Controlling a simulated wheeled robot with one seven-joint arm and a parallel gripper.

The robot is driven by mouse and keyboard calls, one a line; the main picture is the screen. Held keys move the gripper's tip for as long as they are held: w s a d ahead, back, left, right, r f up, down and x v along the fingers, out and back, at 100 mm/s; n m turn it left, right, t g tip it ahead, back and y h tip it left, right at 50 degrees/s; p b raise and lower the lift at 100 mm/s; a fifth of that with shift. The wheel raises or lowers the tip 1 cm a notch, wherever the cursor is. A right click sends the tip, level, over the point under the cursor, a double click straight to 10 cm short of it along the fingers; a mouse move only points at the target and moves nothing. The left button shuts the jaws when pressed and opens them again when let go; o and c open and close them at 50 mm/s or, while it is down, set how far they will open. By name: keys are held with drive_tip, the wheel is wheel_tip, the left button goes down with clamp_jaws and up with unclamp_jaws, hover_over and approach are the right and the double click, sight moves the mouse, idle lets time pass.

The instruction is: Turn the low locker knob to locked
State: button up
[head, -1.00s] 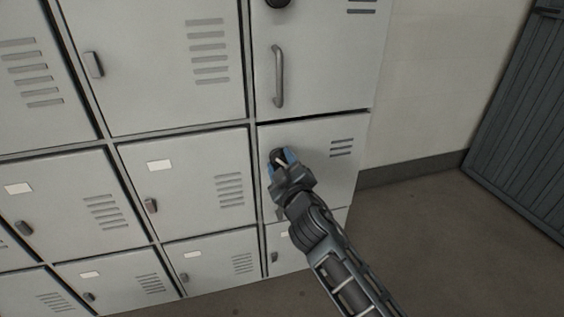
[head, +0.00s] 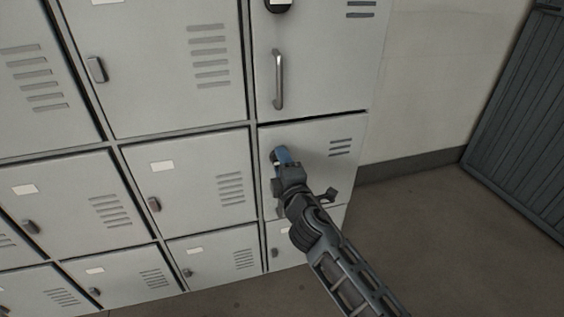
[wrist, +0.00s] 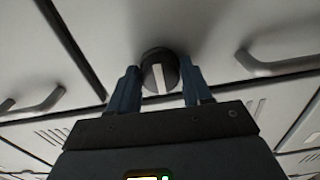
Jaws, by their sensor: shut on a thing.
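The low locker knob (wrist: 158,62) is a round dark knob with a pale pointer bar. In the wrist view it sits between the two blue fingers of my gripper (wrist: 161,78), and the bar stands nearly upright in that picture. In the head view my gripper (head: 281,156) is at the left part of the low locker door (head: 318,150) and hides most of the knob. My gripper is shut on the knob. The door looks closed. I cannot read any lock marks around the knob.
Above is another locker door with a long vertical handle (head: 279,80) and a dark knob (head: 278,5). More closed lockers with small handles stand to the left. A bare wall (head: 420,90), open floor (head: 430,240) and a slatted grey panel (head: 520,110) are to the right.

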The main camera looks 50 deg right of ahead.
drive_tip(key=shift+n, duration=0.3)
idle(0.4)
drive_tip(key=o, duration=1)
drive_tip(key=shift+o, duration=0.2)
drive_tip(key=b+v, duration=0.1)
drive_tip(key=v, duration=0.6)
drive_tip(key=shift+s+a, duration=0.25)
drive_tip(key=shift+s, duration=0.1)
